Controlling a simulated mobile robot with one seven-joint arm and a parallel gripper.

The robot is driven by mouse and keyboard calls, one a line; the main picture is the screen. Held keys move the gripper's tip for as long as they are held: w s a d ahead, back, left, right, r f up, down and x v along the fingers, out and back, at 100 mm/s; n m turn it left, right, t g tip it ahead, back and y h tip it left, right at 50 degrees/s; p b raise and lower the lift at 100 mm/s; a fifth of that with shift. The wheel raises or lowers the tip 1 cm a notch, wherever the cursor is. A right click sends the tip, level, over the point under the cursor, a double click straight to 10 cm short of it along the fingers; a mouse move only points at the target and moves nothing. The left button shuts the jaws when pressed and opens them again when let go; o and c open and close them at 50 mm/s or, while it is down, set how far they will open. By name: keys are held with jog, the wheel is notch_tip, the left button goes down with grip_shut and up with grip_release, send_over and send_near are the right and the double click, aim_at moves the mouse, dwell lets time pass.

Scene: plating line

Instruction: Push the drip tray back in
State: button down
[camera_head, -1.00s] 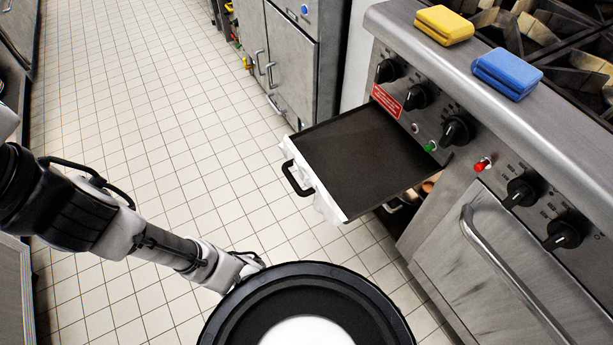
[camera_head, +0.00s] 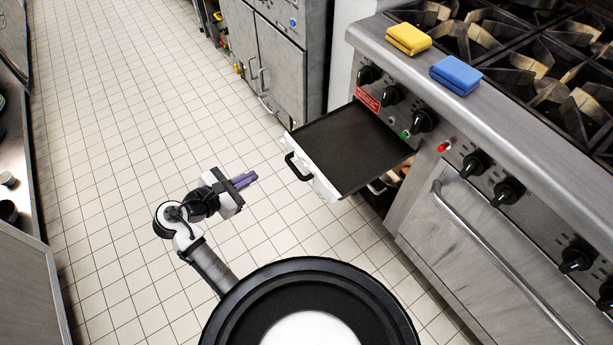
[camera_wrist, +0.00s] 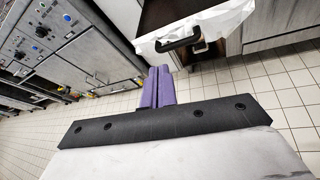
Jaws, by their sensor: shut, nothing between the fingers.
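The drip tray (camera_head: 356,149) is a dark, flat tray pulled well out of the front of the stove. Its white front (camera_head: 318,178) carries a black handle (camera_head: 297,167). My gripper (camera_head: 246,180), with purple fingers, is shut and empty. It is left of the handle, apart from it, and points toward the tray front. In the wrist view the closed purple fingers (camera_wrist: 157,88) point toward the tray's white front (camera_wrist: 200,32), with the black handle (camera_wrist: 178,44) just beyond their tips. The fingers do not appear to touch the tray.
Grey cabinets (camera_head: 268,60) stand behind the tray. Tiled floor (camera_head: 120,110) is clear on the left.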

aim_at(312, 175)
jog(key=s+d+f+g+h, duration=0.1)
jog(key=s+d+g+h, duration=0.1)
jog(key=s+d+h, duration=0.15)
jog(key=shift+y, duration=0.45)
jog(key=x, duration=0.4)
jog(key=p+x, duration=0.1)
jog(key=x, duration=0.9)
jog(key=shift+s+d+r, duration=0.2)
jog(key=shift+d+r, duration=0.15)
jog(key=shift+d, duration=0.05)
jog(key=shift+d+p, duration=0.1)
jog(key=shift+p, duration=0.25)
jog(key=shift+w+d+r, duration=0.1)
jog(key=shift+w+d, duration=0.1)
jog(key=shift+d, duration=0.05)
jog(key=w+d+p, duration=0.1)
jog(key=w+d, duration=0.3)
jog(key=d, duration=0.2)
jog(key=w+d+p, duration=0.2)
jog(key=w+d, duration=0.3)
jog(key=d, duration=0.2)
jog(key=w+d+p, duration=0.1)
jog(key=w+d, duration=0.4)
jog(key=d, duration=0.1)
jog(key=shift+d, duration=0.25)
jog(key=shift+a+p, duration=0.1)
jog(key=shift+p, duration=0.2)
